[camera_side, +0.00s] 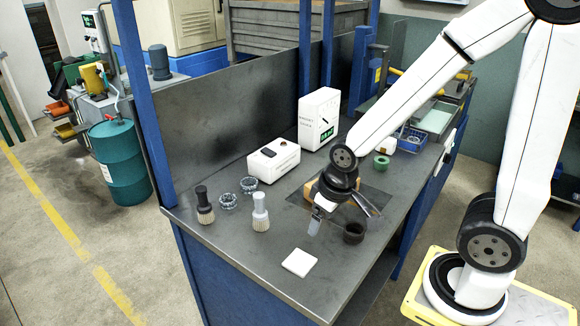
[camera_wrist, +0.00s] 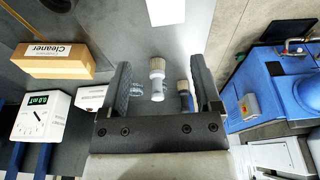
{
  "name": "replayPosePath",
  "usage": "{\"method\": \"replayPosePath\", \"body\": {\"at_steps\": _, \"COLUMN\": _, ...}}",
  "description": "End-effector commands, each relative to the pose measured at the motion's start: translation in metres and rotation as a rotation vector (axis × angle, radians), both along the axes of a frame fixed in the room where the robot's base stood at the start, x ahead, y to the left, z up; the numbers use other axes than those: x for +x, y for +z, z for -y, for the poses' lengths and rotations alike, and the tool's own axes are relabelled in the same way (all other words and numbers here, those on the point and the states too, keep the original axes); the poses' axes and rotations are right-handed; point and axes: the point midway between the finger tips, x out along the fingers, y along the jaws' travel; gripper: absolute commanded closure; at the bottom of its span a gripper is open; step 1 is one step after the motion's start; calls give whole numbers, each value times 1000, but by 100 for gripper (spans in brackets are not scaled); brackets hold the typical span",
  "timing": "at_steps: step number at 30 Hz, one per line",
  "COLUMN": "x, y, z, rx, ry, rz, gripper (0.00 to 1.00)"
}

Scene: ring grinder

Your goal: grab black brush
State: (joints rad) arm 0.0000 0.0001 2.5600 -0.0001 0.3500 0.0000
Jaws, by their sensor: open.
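The black brush (camera_side: 204,206) stands upright, bristles down, near the left end of the bench in the side view. In the wrist view the black brush (camera_wrist: 184,94) shows small and far off, close beside the right finger. A second brush with a pale grey handle (camera_side: 260,212) stands to its right; it also shows between the fingers in the wrist view (camera_wrist: 157,82). My gripper (camera_side: 343,213) is open and empty above the bench, well to the right of both brushes. Its fingers are spread wide in the wrist view (camera_wrist: 160,66).
Glass dishes (camera_side: 228,201) stand between the brushes. A white pad (camera_side: 300,262) lies near the front edge. A dark ring (camera_side: 354,233) and brown cleaner box (camera_wrist: 53,61) are near my gripper. Behind stand a white device (camera_side: 273,160), a meter (camera_side: 319,119) and a back panel (camera_side: 220,110).

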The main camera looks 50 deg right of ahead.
Motion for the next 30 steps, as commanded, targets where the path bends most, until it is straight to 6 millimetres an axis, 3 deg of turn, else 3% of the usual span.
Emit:
{"method": "replayPosePath", "body": {"at_steps": 8, "x": 1, "y": 7, "z": 0, "rx": 0, "ry": 0, "rz": 4, "gripper": 19}}
{"method": "replayPosePath", "body": {"at_steps": 26, "x": 0, "y": 58, "z": 0, "rx": 0, "ry": 0, "rz": 3, "gripper": 19}}
{"method": "replayPosePath", "body": {"at_steps": 30, "x": 15, "y": 59, "z": 4, "rx": -17, "ry": 0, "rz": 36, "gripper": 19}}
